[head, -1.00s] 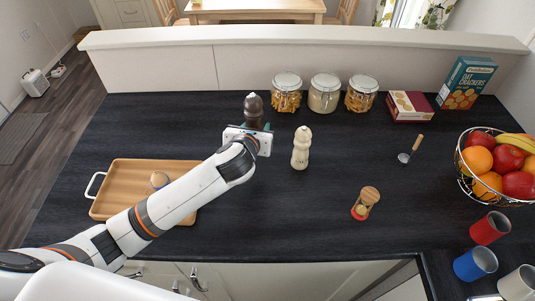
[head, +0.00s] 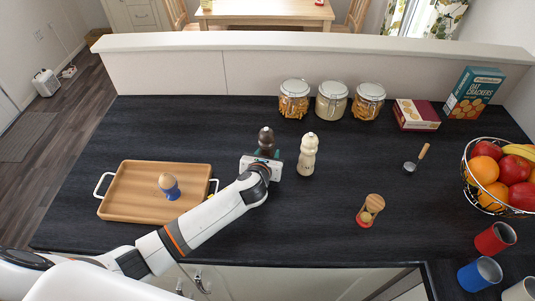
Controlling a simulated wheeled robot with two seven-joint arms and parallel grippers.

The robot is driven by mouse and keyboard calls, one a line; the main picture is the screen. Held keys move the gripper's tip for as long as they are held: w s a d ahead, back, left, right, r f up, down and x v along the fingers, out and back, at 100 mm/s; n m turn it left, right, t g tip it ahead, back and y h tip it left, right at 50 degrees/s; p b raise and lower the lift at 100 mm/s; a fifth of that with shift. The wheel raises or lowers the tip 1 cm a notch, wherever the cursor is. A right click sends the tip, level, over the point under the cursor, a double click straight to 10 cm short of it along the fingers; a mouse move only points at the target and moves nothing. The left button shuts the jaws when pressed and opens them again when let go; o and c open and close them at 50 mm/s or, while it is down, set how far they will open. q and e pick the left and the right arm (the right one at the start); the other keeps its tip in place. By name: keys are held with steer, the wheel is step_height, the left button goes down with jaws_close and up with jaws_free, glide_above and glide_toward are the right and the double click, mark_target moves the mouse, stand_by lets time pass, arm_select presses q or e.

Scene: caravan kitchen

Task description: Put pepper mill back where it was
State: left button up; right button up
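The dark brown pepper mill (head: 266,136) is upright in the middle of the counter, left of the cream mill (head: 308,154). My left gripper (head: 265,155) reaches in from the near side and is shut on the pepper mill. The gripper hides the mill's lower part, so I cannot tell whether its base touches the counter. The cream mill stands upright just right of the gripper, apart from it. My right gripper is not in view.
A wooden tray (head: 135,205) with an egg in a blue egg cup (head: 171,188) lies at left. Glass jars (head: 331,100) stand along the back. The back-left counter is clear.

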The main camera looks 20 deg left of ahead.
arm_select(q)
steer(key=o, duration=0.9)
steer(key=shift+f, duration=0.1)
steer(key=shift+o, duration=0.2)
steer(key=v, duration=1.2)
steer(key=shift+r, duration=0.25)
